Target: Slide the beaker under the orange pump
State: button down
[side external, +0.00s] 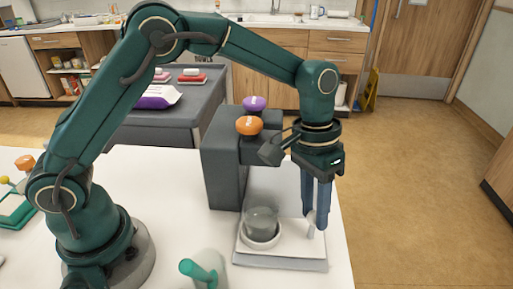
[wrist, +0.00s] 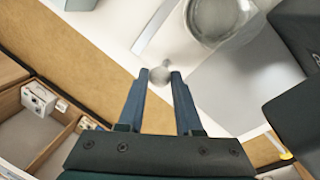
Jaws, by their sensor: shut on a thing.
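The orange pump (side external: 249,125) sits on a dark grey dispenser (side external: 224,165). The beaker is on the camera side of the orange pump, not clearly below it. My gripper (side external: 314,222) points down at the plate's right side, shut on a pale post with a rounded top; the post (wrist: 160,76) shows between the fingertips in the wrist view.
A purple pump (side external: 253,103) stands beyond the orange one on the dispenser. A green-topped container (side external: 199,270) stands near the front of the white table (side external: 165,235). The table's right edge is close to my gripper.

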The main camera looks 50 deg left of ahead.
jog(key=w+a, duration=0.7)
jog(key=c, duration=0.6)
grip_release()
jog(key=shift+r, duration=0.1)
jog(key=shift+a+r, duration=0.25)
jog(key=shift+r, duration=1)
jog(key=shift+a+r, duration=0.2)
jog(key=shift+r, duration=1)
jog(key=shift+w, duration=0.1)
